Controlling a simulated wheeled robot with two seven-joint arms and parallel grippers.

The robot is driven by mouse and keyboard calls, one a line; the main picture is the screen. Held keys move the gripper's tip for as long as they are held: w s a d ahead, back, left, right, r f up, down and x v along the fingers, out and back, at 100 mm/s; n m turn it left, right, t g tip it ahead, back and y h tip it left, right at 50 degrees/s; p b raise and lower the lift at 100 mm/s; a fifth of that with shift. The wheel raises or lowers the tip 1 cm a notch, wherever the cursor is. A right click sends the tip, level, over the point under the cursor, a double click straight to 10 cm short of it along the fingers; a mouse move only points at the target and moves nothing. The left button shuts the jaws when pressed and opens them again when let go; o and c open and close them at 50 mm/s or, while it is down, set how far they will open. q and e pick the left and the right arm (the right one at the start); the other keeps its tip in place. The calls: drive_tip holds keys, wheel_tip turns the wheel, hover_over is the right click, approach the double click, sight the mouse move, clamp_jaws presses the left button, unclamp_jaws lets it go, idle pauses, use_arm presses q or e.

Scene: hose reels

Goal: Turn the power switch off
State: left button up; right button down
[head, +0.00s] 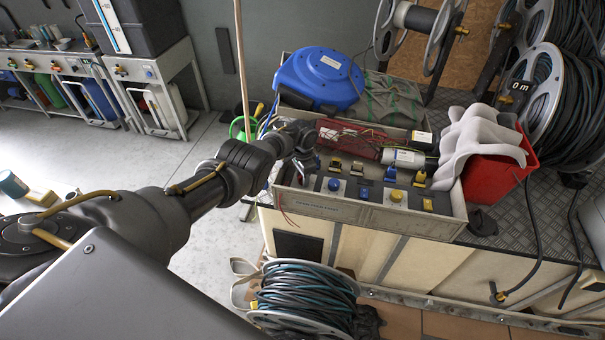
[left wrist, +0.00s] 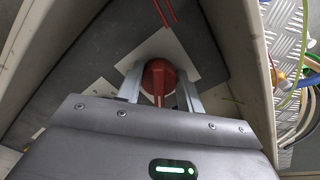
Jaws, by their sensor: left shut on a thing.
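The power switch (left wrist: 158,76) is a red rotary knob on a pale square plate (left wrist: 185,58) in the left wrist view. My left gripper (left wrist: 160,88) has one finger on each side of the knob and is shut on it. In the head view my left arm reaches in from the left, and its gripper (head: 305,158) is at the left end of the grey switch box (head: 375,218). The knob is hidden there behind the gripper. My right gripper is in neither view.
The box holds blue and yellow switches and a red part with wires (head: 350,138). A blue reel (head: 320,76) stands behind it. A red bin (head: 492,172) with pale cloth is at its right. A hose reel (head: 303,296) stands below the bench front.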

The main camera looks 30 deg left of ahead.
use_arm(q)
drive_tip(key=n, duration=0.3)
drive_tip(key=shift+d+n+p, duration=0.1)
drive_tip(key=shift+n+p, duration=0.2)
drive_tip(key=shift+p, duration=0.1)
drive_tip(key=shift+n, duration=1.6)
drive_tip(key=o, duration=1)
drive_tip(key=shift+r+p, duration=0.1)
drive_tip(key=shift+p, duration=0.25)
wheel_tip(320, 180, up, 6)
drive_tip(key=p, duration=0.4)
wheel_tip(320, 180, up, 3)
drive_tip(key=shift+r+p, duration=0.15)
drive_tip(key=shift+p, duration=0.55)
drive_tip(key=shift+r, duration=0.65)
